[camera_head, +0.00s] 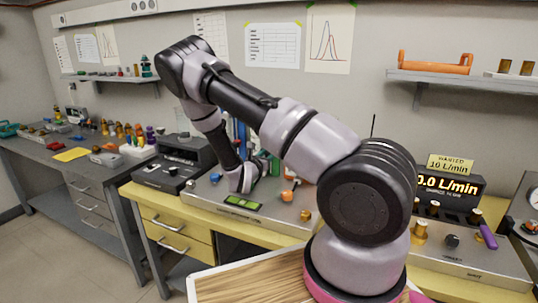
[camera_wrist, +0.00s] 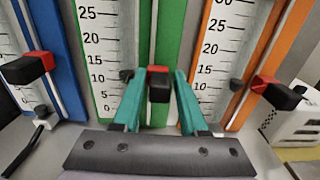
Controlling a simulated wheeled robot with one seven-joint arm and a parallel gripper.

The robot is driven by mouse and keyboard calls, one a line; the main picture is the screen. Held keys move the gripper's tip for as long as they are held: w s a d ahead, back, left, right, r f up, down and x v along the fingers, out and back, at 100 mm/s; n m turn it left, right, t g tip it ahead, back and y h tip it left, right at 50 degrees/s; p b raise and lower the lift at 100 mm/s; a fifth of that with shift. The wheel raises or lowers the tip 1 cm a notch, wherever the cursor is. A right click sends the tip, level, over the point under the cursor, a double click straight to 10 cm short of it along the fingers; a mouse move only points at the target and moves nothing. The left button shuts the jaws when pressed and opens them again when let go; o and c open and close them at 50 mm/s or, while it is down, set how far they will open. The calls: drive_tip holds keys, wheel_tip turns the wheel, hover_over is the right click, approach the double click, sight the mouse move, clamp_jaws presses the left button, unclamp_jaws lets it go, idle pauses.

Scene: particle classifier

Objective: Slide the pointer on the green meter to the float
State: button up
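The green meter (camera_wrist: 171,35) stands in the middle of the wrist view, with a white scale and a clear tube. Its float looks like the small dark piece (camera_wrist: 126,75) near the 10 mark. The green meter's pointer (camera_wrist: 159,92), a black block with a red top, sits to the right of the float at about the same picture height. My gripper (camera_wrist: 164,78) has teal fingers apart, one on each side of the pointer, with a narrow gap showing on the right. Whether either finger touches it I cannot tell. In the head view my arm largely hides the meters.
A blue meter (camera_wrist: 48,30) stands to the left and an orange meter (camera_wrist: 275,50) to the right, each with a red-and-black pointer. In the head view a flow display (camera_head: 447,187) stands on the right. A green-lit panel (camera_head: 243,203) lies at the bench's front.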

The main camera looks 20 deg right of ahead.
drive_tip(key=v, duration=1)
drive_tip(key=shift+s+a, duration=0.25)
drive_tip(key=shift+a, duration=0.05)
drive_tip(key=s+d+r+m+g+y, duration=0.1)
drive_tip(key=s+d+r+m+g, duration=0.3)
drive_tip(key=s+r+m+g, duration=0.4)
drive_tip(key=s+d+r+m+g+y, duration=0.2)
drive_tip(key=s+d+r+m+g, duration=0.4)
drive_tip(key=m, duration=0.5)
drive_tip(key=s+a+r+m+t+y, duration=0.4)
drive_tip(key=s+a+r+m+y, duration=0.2)
drive_tip(key=r, duration=0.4)
drive_tip(key=s+a+r+m+t+y, duration=0.4)
drive_tip(key=s+a+r+m+y, duration=0.1)
drive_tip(key=r, duration=0.5)
drive_tip(key=shift+s+a+m+y, duration=0.4)
drive_tip(key=shift+s+a+m, duration=0.2)
drive_tip(key=shift+s+a, duration=0.4)
